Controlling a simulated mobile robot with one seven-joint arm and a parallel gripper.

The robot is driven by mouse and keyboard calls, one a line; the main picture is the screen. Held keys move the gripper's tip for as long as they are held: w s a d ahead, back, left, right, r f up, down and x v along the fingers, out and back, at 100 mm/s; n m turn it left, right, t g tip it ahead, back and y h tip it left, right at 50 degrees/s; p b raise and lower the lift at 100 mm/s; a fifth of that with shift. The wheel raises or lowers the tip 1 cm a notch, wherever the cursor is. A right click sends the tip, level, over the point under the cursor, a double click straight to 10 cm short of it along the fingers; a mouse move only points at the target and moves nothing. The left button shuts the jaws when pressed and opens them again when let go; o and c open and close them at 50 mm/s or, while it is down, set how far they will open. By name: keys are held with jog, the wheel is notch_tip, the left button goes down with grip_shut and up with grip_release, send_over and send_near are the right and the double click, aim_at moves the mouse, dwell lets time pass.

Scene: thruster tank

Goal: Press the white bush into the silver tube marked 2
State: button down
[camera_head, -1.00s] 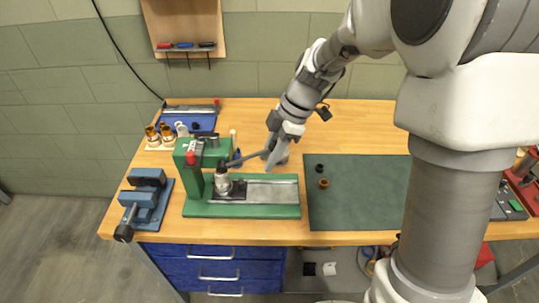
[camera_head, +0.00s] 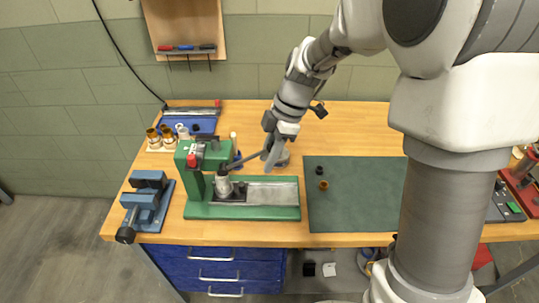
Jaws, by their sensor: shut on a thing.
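A green arbor press (camera_head: 196,188) stands at the left of the bench. A silver tube (camera_head: 223,188) stands upright under its ram; a number on it is too small to read. I cannot make out the white bush at the tube, as the ram covers its top. The press's dark lever (camera_head: 248,159) slopes up to the right from the press head. My gripper (camera_head: 270,152) is shut on the lever's outer end, right of the press head and above the bench.
A blue vise (camera_head: 148,200) stands left of the press. Behind are a rack with brass tubes (camera_head: 168,137) and a pale tube (camera_head: 183,131), and a blue tray (camera_head: 195,123). A green mat (camera_head: 360,195) to the right holds a black ring (camera_head: 319,170) and a brown ring (camera_head: 323,185).

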jog(key=a+r+h+p, duration=0.1)
jog(key=p, duration=0.1)
jog(key=a+r+h+p, duration=0.1)
jog(key=r+h+p, duration=0.1)
jog(key=a+r+h+p, duration=0.1)
jog(key=r+h+p, duration=0.1)
jog(key=shift+w+a+r+p, duration=0.1)
jog(key=shift+w+a+p, duration=0.05)
jog(key=shift+a+p, duration=0.25)
jog(key=shift+w+a+r+p, duration=0.1)
jog(key=shift+a+r+p, duration=0.35)
jog(key=shift+a, duration=0.45)
jog(key=shift+a+r+p, duration=0.3)
jog(key=shift+a+r, duration=0.1)
jog(key=shift+a, duration=0.5)
jog(key=c, duration=0.6)
grip_release()
jog(key=shift+f, duration=0.1)
notch_tip(320, 180, up, 17)
jog(key=w+a, duration=0.1)
jog(key=a, duration=0.1)
jog(key=shift+a, duration=0.15)
jog(key=shift+w, duration=0.1)
